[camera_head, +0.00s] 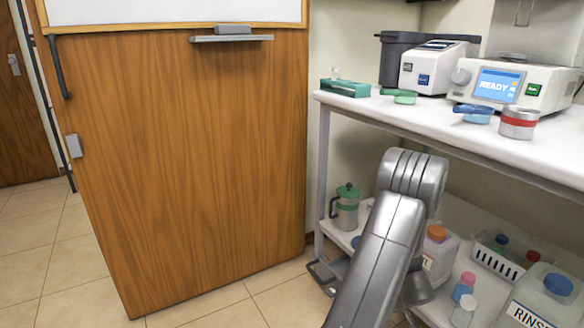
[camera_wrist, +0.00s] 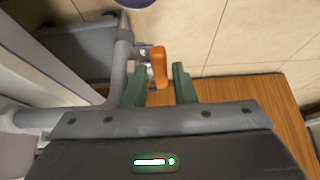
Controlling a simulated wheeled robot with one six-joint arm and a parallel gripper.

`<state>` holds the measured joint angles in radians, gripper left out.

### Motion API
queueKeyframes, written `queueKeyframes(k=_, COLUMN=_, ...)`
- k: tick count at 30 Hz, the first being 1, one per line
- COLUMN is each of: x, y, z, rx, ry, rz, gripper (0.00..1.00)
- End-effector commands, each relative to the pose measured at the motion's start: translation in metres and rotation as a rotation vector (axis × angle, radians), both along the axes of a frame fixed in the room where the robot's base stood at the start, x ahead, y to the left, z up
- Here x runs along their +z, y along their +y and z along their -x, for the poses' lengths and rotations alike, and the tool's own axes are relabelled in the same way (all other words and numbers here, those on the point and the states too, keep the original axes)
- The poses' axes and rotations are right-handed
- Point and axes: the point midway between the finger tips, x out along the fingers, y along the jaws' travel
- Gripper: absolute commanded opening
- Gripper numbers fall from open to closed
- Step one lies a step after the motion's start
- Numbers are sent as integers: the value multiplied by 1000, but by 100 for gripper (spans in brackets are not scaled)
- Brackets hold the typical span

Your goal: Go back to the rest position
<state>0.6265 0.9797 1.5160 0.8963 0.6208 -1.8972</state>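My arm (camera_head: 385,245) reaches down in front of the bench's lower shelf in the head view, and my gripper is hidden or not clear there. In the wrist view my gripper (camera_wrist: 158,86) shows two green fingers set apart. An orange handle-like piece (camera_wrist: 158,66) on a grey metal fitting appears between and beyond the fingertips. Neither finger visibly presses on it, and the gripper looks empty.
The white bench (camera_head: 450,125) bears a READY display device (camera_head: 500,86), a metal cup (camera_head: 518,123) and a green dish (camera_head: 400,96). Bottles and a green-lidded pot (camera_head: 346,208) stand below. A wooden door (camera_head: 190,170) is at left, with tiled floor (camera_head: 60,270) beside it.

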Motion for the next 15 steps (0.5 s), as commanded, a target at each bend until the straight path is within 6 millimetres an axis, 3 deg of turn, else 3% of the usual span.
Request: queueKeyframes(k=15, x=4, y=4, z=-5, rx=5, ry=185, rz=108, gripper=24)
